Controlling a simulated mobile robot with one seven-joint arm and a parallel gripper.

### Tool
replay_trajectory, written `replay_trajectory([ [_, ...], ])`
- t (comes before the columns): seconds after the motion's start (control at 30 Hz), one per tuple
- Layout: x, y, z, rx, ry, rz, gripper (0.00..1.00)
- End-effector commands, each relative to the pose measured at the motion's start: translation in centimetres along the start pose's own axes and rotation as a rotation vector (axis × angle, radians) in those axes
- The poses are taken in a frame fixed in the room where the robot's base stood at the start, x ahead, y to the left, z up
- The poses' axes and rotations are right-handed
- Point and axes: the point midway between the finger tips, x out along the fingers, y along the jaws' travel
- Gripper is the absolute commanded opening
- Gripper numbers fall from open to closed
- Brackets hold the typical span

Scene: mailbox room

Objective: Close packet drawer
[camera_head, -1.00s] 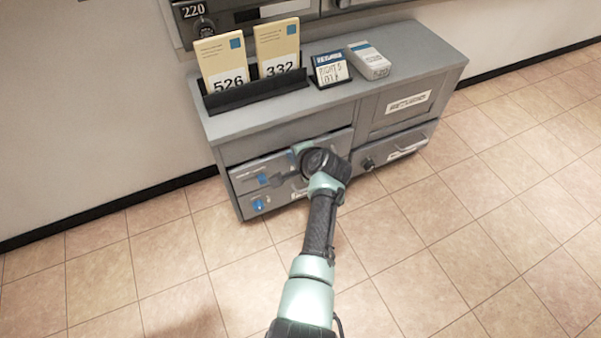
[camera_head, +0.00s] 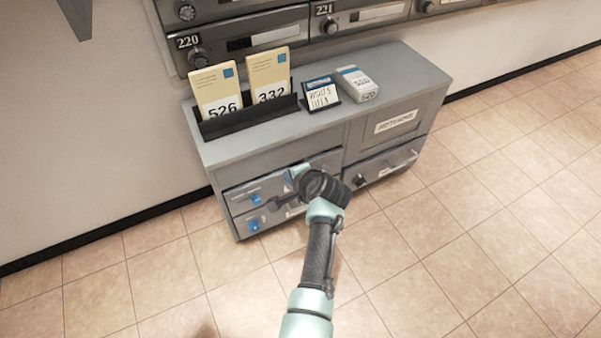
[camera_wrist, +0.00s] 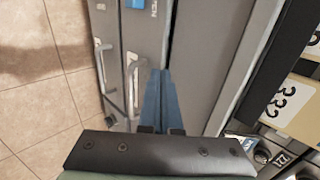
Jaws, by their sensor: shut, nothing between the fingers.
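The grey cabinet (camera_head: 300,135) has two stacked drawers at its lower left. The upper drawer front (camera_head: 240,190) and the lower drawer front (camera_head: 240,222) carry blue marks. I cannot read which is the packet drawer. In the wrist view, the upper front (camera_wrist: 145,35) has a bar handle (camera_wrist: 134,85), and a dark gap runs along its top edge; how far it stands out is unclear. My gripper (camera_wrist: 158,75) has its blue fingers shut and empty, close to that front beside the handle. Contact cannot be told. In the head view my arm hides the drawers' right part.
On the cabinet top stand a black holder (camera_head: 248,118) with cards 526 and 332, a small sign (camera_head: 321,93) and a white box (camera_head: 357,84). Another drawer (camera_head: 385,165) is at the lower right. Mailboxes (camera_head: 250,40) hang above. The tiled floor (camera_head: 480,230) in front is clear.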

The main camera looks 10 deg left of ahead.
Motion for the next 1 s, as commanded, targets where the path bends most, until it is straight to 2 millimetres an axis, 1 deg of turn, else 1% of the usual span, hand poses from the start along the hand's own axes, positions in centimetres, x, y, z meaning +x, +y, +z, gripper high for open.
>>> replay_trajectory([
  [0.03, -1.6, -0.4, 0.0, 0.002, 0.001, 0.001, 0.0],
  [0.2, -4.8, -0.3, -0.1, 0.002, 0.001, 0.003, 0.0],
  [0.3, -6.5, -0.2, -0.1, 0.003, 0.001, 0.004, 0.0],
  [0.43, -8.0, -0.1, -0.1, 0.002, 0.0, 0.004, 0.0],
  [0.6, -9.0, 0.1, -0.1, 0.002, 0.0, 0.004, 0.0],
  [1.0, -9.0, 0.1, -0.1, 0.001, -0.001, 0.004, 0.0],
])
